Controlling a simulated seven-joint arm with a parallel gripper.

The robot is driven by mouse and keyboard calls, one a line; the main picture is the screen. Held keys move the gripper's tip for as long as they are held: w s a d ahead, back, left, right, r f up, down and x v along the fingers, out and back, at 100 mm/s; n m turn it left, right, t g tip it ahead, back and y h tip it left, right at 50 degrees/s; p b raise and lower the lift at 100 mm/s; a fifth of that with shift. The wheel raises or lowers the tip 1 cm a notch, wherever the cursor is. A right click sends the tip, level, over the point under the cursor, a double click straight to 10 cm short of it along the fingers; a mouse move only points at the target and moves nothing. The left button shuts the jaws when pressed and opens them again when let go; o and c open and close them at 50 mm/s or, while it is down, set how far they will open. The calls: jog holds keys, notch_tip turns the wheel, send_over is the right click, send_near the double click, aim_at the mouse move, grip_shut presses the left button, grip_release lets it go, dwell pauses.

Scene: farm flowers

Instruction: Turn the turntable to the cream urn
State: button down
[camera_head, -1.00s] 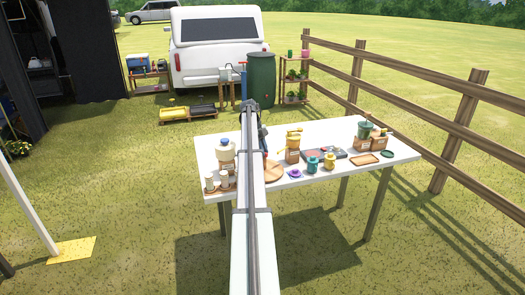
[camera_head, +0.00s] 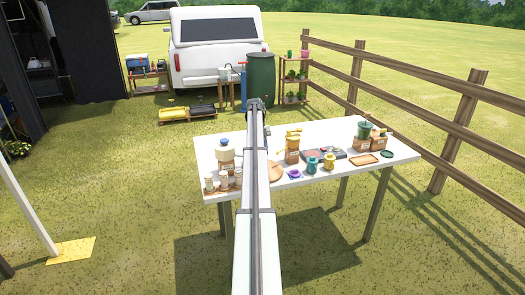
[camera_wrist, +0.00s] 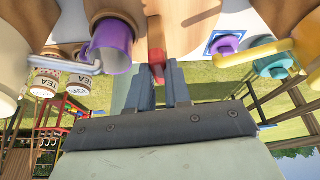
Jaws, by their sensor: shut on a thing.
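The turntable is a round wooden disc (camera_head: 275,172) on the white table, partly hidden behind my arm in the head view. In the wrist view its wooden surface (camera_wrist: 195,14) fills the top middle. My gripper (camera_wrist: 158,82) is shut on a small red piece (camera_wrist: 156,62) at the disc's edge. A purple cup (camera_wrist: 112,42) is close to the left of the red piece. The cream urn (camera_head: 225,153), with a blue top, stands on a wooden block left of my arm. A cream body (camera_wrist: 8,95) at the wrist view's left edge may be this urn.
A wooden fence (camera_head: 400,95) runs along the right.

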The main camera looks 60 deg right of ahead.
jog(key=shift+f+m, duration=0.15)
jog(key=shift+m, duration=0.15)
dwell(0.5)
jog(key=c, duration=1.1)
grip_release()
jog(key=shift+o, duration=0.2)
jog(key=shift+d, duration=0.1)
jog(key=shift+w+d+r, duration=0.25)
jog(key=shift+w+r, duration=0.1)
jog(key=shift+r, duration=0.25)
jog(key=w+d, duration=0.7)
jog(key=w, duration=0.2)
jog(key=shift+w, duration=0.1)
